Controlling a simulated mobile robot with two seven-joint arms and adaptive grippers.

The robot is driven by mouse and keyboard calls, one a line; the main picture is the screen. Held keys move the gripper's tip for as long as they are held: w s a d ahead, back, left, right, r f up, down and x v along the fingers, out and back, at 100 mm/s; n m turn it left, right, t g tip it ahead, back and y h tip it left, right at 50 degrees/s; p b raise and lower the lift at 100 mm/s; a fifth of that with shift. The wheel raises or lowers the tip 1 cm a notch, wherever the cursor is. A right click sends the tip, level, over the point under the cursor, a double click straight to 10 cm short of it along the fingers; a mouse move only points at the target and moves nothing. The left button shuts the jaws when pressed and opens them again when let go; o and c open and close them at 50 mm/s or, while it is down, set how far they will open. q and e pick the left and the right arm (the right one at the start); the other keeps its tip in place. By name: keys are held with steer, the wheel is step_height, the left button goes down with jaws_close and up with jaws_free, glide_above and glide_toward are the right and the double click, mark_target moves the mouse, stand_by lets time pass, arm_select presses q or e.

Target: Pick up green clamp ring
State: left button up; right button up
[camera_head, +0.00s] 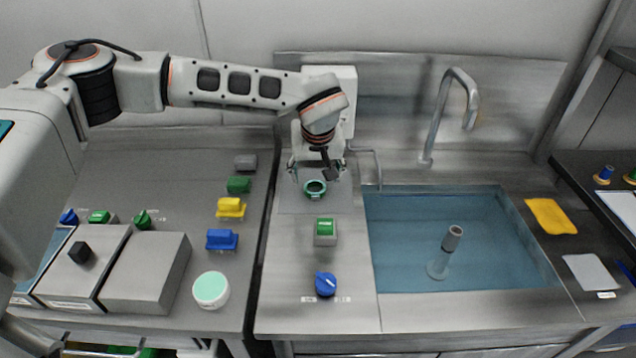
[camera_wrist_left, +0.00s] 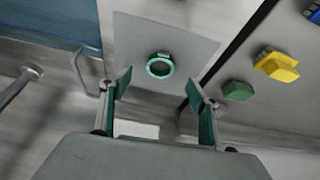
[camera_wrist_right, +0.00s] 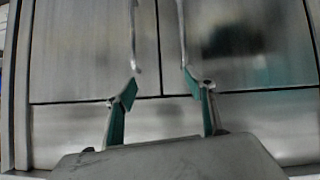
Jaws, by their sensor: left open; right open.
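The green clamp ring (camera_head: 315,189) lies on a light grey square plate (camera_head: 288,205) on the counter left of the sink. My left gripper (camera_head: 318,172) hangs above it, pointing down, open. In the left wrist view the ring (camera_wrist_left: 160,66) appears just beyond the open, empty fingers (camera_wrist_left: 158,88), roughly centred between them and not touched. My right gripper (camera_wrist_right: 160,87) is open and empty in its wrist view, in front of metal cabinet doors. It does not show in the head view.
A green button (camera_head: 325,232) and a blue knob (camera_head: 325,284) stand in front of the ring. A water-filled sink (camera_head: 400,240) with a tap (camera_head: 440,115) is at right. Coloured blocks, such as a yellow one (camera_head: 231,208), line the left counter. A wall-side machine (camera_head: 346,95) stands behind my gripper.

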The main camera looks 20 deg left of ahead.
mark_target(315, 191)
arm_select(q)
steer(key=shift+x, duration=0.85)
steer(key=x, duration=0.5)
steer(key=shift+r, duration=0.1)
steer(key=c, duration=1.2)
